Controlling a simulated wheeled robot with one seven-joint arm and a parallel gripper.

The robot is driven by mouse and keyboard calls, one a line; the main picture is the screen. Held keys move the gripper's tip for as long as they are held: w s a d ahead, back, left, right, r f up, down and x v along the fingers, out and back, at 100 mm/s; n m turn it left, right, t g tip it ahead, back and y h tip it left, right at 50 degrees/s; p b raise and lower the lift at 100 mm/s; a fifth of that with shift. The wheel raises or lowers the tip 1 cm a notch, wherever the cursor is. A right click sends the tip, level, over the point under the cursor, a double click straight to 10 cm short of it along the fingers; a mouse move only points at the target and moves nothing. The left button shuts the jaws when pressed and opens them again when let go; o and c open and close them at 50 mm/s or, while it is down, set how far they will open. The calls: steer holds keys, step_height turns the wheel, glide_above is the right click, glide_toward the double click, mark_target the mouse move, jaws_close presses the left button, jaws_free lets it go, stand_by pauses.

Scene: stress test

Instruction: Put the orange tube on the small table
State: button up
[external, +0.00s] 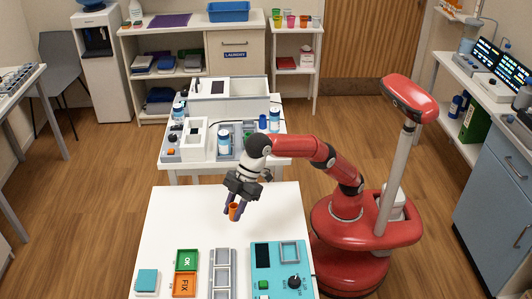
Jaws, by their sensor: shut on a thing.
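The orange tube (234,213) is between the fingers of my gripper (235,206) in the external view. The gripper points down and is shut on the tube. Part of the tube is hidden by the fingers. It shows over the bare back part of the near white table (180,222); I cannot tell its exact height above the top. A second white table (278,152) with devices on it stands behind. I cannot tell which of the two tables is the small table.
The near table's front holds a teal box (147,281), a green OK tray (187,260), an orange FIX tray (185,286), a grey rack (222,275) and a teal device (265,281). The rear table holds a white machine (245,90) and several blue-and-white bottles (224,143).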

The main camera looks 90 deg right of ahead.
steer(key=shift+s+d+r, duration=0.2)
steer(key=shift+s+d, duration=0.1)
steer(key=shift+s, duration=0.15)
steer(key=shift+m, duration=0.5)
steer(key=s+d+f, duration=0.1)
steer(key=s+d, duration=0.1)
steer(key=s, duration=0.2)
steer(key=s+d+f, duration=0.2)
steer(key=s, duration=0.3)
steer(key=s+d+f, duration=0.2)
steer(key=s, duration=0.3)
steer(key=shift+s, duration=0.1)
steer(key=w+a+r+m+h, duration=0.1)
steer(key=w+a+r, duration=0.3)
steer(key=w+a, duration=0.25)
steer(key=w+a+f+m, duration=0.1)
steer(key=w, duration=0.1)
steer(key=w+a+f+m+t+h, duration=0.1)
steer(key=w+m, duration=0.1)
steer(key=w+a+f+m+h, duration=0.1)
steer(key=w, duration=0.1)
steer(key=shift+w+a+f+t, duration=0.25)
steer(key=shift+w+f+t, duration=0.1)
steer(key=shift+f+t, duration=0.05)
steer(key=shift+f+b, duration=0.8)
steer(key=shift+f, duration=1.85)
